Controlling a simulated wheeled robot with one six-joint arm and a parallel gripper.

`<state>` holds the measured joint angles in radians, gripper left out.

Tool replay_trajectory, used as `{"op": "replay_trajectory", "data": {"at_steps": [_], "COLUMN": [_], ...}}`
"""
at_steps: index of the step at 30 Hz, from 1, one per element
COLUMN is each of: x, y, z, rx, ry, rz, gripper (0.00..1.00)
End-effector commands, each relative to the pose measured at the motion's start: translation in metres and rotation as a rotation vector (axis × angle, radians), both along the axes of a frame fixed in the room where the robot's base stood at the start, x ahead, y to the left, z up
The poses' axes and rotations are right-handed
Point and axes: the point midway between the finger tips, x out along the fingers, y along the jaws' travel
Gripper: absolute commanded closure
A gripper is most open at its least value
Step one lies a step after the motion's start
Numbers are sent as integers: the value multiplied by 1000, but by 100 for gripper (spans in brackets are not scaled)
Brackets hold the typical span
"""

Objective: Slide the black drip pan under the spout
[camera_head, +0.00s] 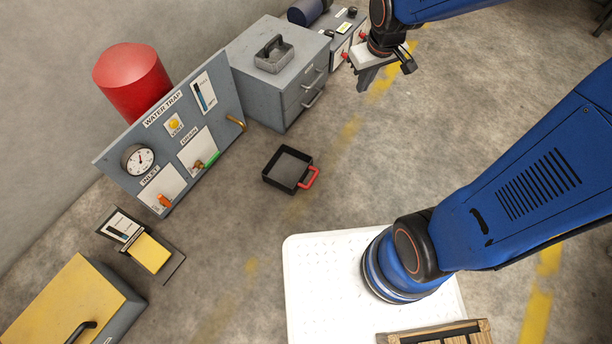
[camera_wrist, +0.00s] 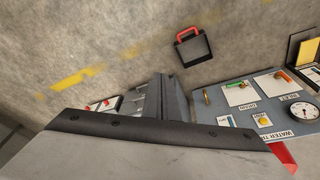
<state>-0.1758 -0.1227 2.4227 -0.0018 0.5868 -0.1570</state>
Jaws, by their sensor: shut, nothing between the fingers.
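The black drip pan (camera_head: 287,169) is a square open tray with a red handle (camera_head: 310,179) on its right side. It lies on the floor in front of the water trap panel, apart from it. It also shows in the wrist view (camera_wrist: 193,48), handle toward the top. The brass spout (camera_head: 237,122) sticks out near the panel's right edge; the pan is to its lower right. The spout shows in the wrist view (camera_wrist: 206,96) too. My gripper (camera_head: 364,84) is shut and empty, raised in the air above and to the right of the pan, touching neither.
The water trap panel (camera_head: 218,101) has a gauge and valve handles. A grey drawer cabinet (camera_head: 262,95) stands beside it, with a grey caddy (camera_head: 273,56) on top. A red drum (camera_head: 132,82) is behind the panel. The floor around the pan is clear.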

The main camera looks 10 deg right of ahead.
Motion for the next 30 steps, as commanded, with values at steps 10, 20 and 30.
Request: {"op": "replay_trajectory", "data": {"at_steps": [10, 20, 30], "x": [50, 76, 80], "y": [42, 81, 117], "z": [-89, -187, -300], "rx": [-26, -51, -75], "ry": [63, 115, 166], "rz": [122, 238, 358], "gripper": [100, 100, 100]}}
